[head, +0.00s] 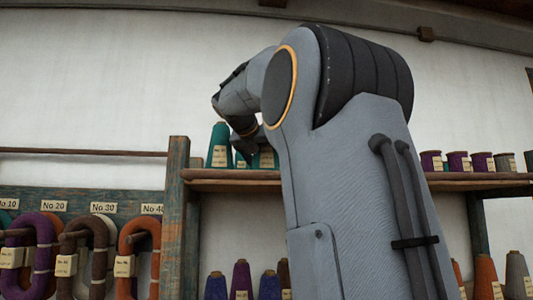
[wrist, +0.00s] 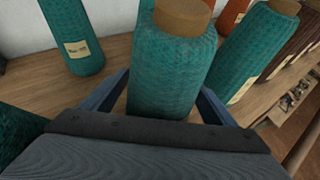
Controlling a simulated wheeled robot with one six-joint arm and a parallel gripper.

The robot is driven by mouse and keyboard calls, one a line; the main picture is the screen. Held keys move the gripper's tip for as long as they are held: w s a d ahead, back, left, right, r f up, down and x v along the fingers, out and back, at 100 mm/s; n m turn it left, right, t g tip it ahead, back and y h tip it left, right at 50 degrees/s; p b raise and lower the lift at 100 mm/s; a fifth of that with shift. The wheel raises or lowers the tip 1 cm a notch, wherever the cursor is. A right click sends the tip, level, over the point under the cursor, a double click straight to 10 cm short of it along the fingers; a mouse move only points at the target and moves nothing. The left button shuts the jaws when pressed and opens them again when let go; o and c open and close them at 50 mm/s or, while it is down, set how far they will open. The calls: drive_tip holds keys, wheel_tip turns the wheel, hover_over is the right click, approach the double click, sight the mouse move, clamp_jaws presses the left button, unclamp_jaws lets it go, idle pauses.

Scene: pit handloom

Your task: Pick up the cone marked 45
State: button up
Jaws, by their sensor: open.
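A teal cone (wrist: 168,62) with a tan top stands upright between the two fingers of my gripper (wrist: 165,85) in the wrist view. The gripper is open, one blue finger on each side of the cone; I cannot tell whether they touch it. No number shows on this cone from here. Another teal cone (wrist: 72,36) at the left has a pale tag too small to read. A third teal cone (wrist: 252,52) stands close on the right. In the head view my gripper (head: 246,148) is at the upper shelf, beside a tagged teal cone (head: 218,148).
The wooden upper shelf (head: 230,174) also holds purple cones (head: 458,162) at the right. In the wrist view an orange cone (wrist: 231,14) and brown cones (wrist: 292,35) stand beyond. Hanging yarn skeins (head: 100,240) and a wooden post (head: 177,210) are at the left.

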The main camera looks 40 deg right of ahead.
drive_tip(key=shift+d+f, duration=0.1)
drive_tip(key=c, duration=1.1)
drive_tip(key=shift+c, duration=0.7)
drive_tip(key=shift+r, duration=0.2)
